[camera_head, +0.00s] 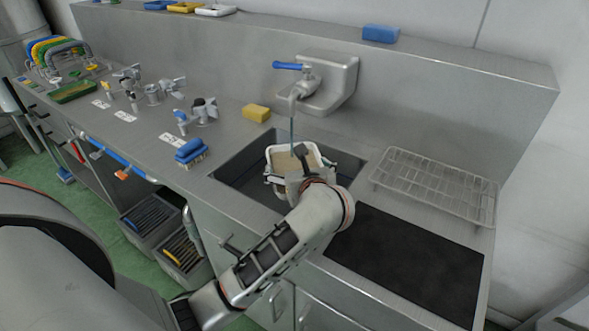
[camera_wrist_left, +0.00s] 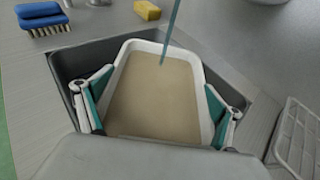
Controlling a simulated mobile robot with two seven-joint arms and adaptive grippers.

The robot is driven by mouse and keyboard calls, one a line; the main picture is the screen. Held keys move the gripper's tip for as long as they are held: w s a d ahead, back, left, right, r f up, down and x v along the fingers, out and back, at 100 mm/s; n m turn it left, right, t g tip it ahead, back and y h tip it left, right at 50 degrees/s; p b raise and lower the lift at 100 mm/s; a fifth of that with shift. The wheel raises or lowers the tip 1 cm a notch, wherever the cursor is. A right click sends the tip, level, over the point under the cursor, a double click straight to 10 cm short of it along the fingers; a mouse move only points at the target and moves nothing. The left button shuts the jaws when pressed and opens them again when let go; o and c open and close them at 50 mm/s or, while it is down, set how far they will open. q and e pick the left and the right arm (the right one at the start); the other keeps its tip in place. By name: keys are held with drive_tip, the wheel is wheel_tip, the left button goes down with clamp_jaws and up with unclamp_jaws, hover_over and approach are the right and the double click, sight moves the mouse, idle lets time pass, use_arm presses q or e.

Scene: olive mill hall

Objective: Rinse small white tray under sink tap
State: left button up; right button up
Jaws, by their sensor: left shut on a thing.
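The small white tray (camera_head: 318,158) is over the sink basin (camera_head: 237,176) with brownish liquid in it. In the left wrist view the tray (camera_wrist_left: 206,92) spans the space between my fingers, and its near end is hidden. My left gripper (camera_head: 296,180) is shut on the tray, one finger on each long side. The sink tap (camera_head: 304,84) with a blue lever is on the wall plate above. A thin stream of water (camera_head: 292,130) runs from it into the tray; the stream (camera_wrist_left: 170,30) meets the liquid near the far end. My right gripper is not in view.
A yellow sponge (camera_head: 256,113) and a blue brush (camera_head: 190,152) lie left of the basin. A wire rack (camera_head: 434,184) and a dark mat (camera_head: 405,260) are on the right. A blue sponge (camera_head: 381,33) sits on the ledge above.

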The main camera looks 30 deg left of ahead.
use_arm(q)
drive_tip(key=shift+d, duration=0.1)
idle(0.5)
drive_tip(key=shift+s+d, duration=0.2)
drive_tip(key=shift+d, duration=0.25)
drive_tip(key=shift+a, duration=0.2)
drive_tip(key=shift+w+a, duration=0.2)
drive_tip(key=shift+a, duration=0.2)
drive_tip(key=shift+d, duration=0.1)
drive_tip(key=shift+s+d, duration=0.2)
drive_tip(key=shift+d, duration=0.3)
drive_tip(key=shift+s, duration=0.1)
